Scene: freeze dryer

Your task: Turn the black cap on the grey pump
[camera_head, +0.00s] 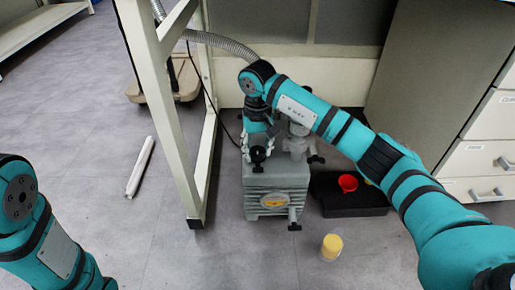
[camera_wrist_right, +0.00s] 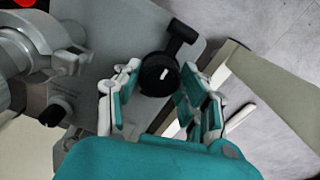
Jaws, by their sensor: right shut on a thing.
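The grey pump (camera_head: 277,183) stands on the floor between a cream frame leg and a black tray. The round black cap (camera_head: 258,154) is on top of the pump, on its left side. In the right wrist view the black cap (camera_wrist_right: 158,74) shows a short white mark on its face. My right gripper (camera_head: 258,145) reaches down from above, and its fingers (camera_wrist_right: 162,80) lie on both sides of the cap, shut on it. My left arm shows at the lower left, but its gripper is out of view.
A black tray (camera_head: 345,207) with a red funnel (camera_head: 348,183) stands right of the pump. A container of yellow material (camera_head: 331,247) stands on the floor in front. The cream frame leg (camera_head: 203,170) is close on the left. A white bar (camera_head: 141,167) lies further left.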

